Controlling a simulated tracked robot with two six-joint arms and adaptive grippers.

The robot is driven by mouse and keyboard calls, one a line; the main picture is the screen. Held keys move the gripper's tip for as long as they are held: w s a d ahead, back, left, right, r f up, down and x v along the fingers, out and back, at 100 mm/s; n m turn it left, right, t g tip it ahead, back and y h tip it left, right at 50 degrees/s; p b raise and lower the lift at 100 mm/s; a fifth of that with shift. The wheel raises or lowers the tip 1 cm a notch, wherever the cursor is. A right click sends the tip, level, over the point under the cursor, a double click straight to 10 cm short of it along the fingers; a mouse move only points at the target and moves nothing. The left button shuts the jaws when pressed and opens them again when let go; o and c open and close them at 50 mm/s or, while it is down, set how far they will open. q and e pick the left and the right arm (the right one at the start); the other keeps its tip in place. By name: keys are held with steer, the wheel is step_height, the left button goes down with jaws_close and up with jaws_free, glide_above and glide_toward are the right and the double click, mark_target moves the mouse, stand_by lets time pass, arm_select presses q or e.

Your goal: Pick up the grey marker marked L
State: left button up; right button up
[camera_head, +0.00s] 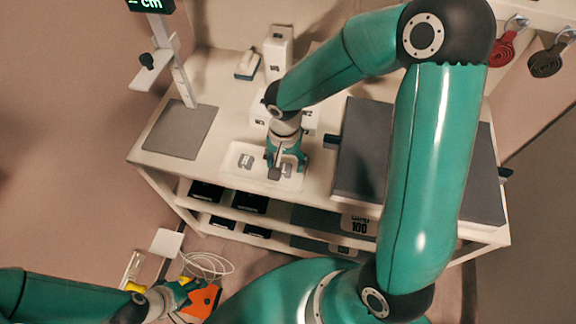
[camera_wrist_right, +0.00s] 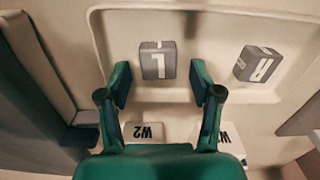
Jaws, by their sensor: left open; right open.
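The grey marker marked L (camera_wrist_right: 158,62) is a small block lying in a shallow white tray (camera_wrist_right: 104,40). In the right wrist view it sits just beyond and between the fingertips of my right gripper (camera_wrist_right: 161,84), which is open and empty. In the head view my right gripper (camera_head: 285,157) points down over the tray (camera_head: 232,150), with the L marker (camera_head: 274,173) partly hidden by it. A second grey marker (camera_wrist_right: 253,64), with another letter, lies to the right in the wrist view. My left gripper (camera_head: 190,290) is open, low at the bottom left, away from the tray.
A grey plate (camera_head: 181,130) below an upright scale is left of the tray. A large dark grey panel (camera_head: 352,150) lies close on the right. White blocks stand behind the tray. Labels W2 (camera_wrist_right: 145,131) and another show near the wrist view's fingers. Lower shelves hold dark items.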

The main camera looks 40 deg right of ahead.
jaws_close()
steer(key=shift+r, duration=0.15)
